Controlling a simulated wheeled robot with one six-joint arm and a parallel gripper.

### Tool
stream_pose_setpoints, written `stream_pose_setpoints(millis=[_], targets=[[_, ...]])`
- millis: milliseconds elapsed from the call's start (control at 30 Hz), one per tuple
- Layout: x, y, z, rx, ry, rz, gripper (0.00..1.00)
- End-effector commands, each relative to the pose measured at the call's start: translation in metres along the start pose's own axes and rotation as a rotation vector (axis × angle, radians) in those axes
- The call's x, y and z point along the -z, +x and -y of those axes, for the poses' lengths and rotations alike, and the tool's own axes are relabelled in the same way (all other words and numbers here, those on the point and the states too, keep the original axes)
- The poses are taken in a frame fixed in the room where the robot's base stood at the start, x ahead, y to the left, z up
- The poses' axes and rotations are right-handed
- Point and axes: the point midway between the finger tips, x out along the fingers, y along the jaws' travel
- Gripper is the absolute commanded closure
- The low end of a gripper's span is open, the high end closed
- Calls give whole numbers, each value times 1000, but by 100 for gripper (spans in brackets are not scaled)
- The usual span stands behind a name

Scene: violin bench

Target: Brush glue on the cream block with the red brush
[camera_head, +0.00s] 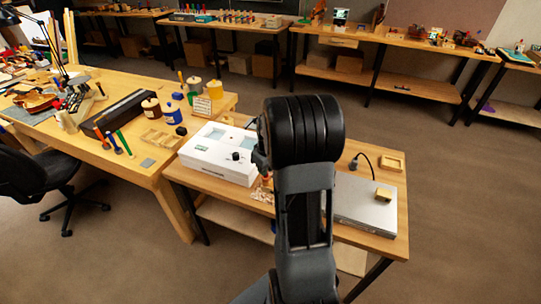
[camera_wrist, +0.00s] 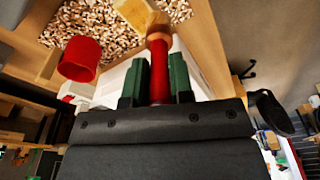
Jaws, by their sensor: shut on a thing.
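My gripper (camera_wrist: 160,75) is shut on the red brush (camera_wrist: 159,72), its green pads on either side of the red handle. The brush's tan wooden end points away from the gripper. A cream block (camera_wrist: 132,13) shows at the top of the wrist view, beside the brush's far end; I cannot tell whether they touch. It lies at a tray (camera_wrist: 48,65) of wood chips. In the head view my arm hides the gripper and brush. A small tan block (camera_head: 383,195) sits on a silver box (camera_head: 365,212) to the right.
A red cup-like thing (camera_wrist: 80,58) stands left of the brush in the wrist view. A white box (camera_head: 218,153) is left of my arm on the small table. A shallow wooden tray (camera_head: 391,163) lies at its back right. The long bench (camera_head: 150,175) at left is crowded.

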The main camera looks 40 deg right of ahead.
Motion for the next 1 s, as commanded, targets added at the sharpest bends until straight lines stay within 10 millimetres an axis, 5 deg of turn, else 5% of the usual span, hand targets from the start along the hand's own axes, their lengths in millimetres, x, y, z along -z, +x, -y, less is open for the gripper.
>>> stream_pose_setpoints(millis=[500,1000], targets=[[9,-49,3,-1,-10,-2,100],[9,-51,3,0,-10,-2,100]])
